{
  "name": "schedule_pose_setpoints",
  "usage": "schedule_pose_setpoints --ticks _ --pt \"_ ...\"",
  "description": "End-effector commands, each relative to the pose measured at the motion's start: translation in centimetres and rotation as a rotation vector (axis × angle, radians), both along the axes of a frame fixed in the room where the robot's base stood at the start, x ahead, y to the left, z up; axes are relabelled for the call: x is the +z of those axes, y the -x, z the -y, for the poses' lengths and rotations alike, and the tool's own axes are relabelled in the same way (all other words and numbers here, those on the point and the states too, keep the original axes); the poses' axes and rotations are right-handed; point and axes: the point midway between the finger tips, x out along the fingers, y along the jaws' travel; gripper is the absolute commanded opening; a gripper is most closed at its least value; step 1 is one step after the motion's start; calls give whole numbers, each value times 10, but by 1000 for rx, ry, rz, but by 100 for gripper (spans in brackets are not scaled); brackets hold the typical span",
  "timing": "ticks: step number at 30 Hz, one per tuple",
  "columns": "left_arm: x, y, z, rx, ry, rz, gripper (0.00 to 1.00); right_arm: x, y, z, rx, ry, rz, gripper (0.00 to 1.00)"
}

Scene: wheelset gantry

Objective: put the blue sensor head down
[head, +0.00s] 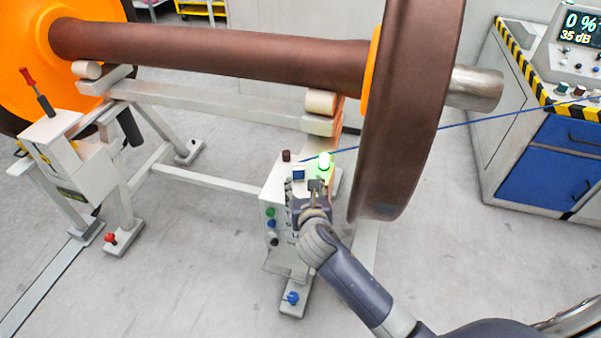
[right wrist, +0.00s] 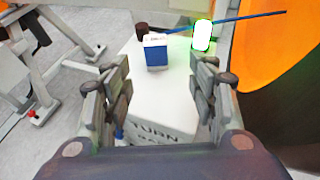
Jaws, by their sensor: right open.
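The blue sensor head (head: 298,174) is a small block with a white top, standing on the white control box (head: 284,195). In the right wrist view the sensor head (right wrist: 156,52) sits on the pale box top (right wrist: 160,95), just beyond my fingertips and between their lines. A blue cable (right wrist: 235,21) runs off to the right behind it. My right gripper (right wrist: 159,78) is open and empty, with its fingers apart over the box top. In the head view my right gripper (head: 316,186) partly hides the box front. My left gripper is not in view.
A lit green lamp (head: 324,160) and a dark brown knob (head: 286,156) stand close to the sensor head. The large brown wheel (head: 405,110) rises right of the box. The cable stretches to the blue console (head: 545,160). Open grey floor lies left of the box.

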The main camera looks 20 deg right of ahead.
Motion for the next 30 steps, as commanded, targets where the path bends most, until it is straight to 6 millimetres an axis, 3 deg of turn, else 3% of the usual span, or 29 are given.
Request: schedule_pose_setpoints --ticks 12,17,24,30 --pt "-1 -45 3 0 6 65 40 -20 -47 9 1 -2 -4 53" --pt "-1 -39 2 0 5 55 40 -21 -56 9 0 -3 -2 53" --pt "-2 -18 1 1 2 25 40 -27 -87 12 -1 -3 -4 53" --pt "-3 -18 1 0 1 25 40 -32 -100 15 1 -2 -2 53"
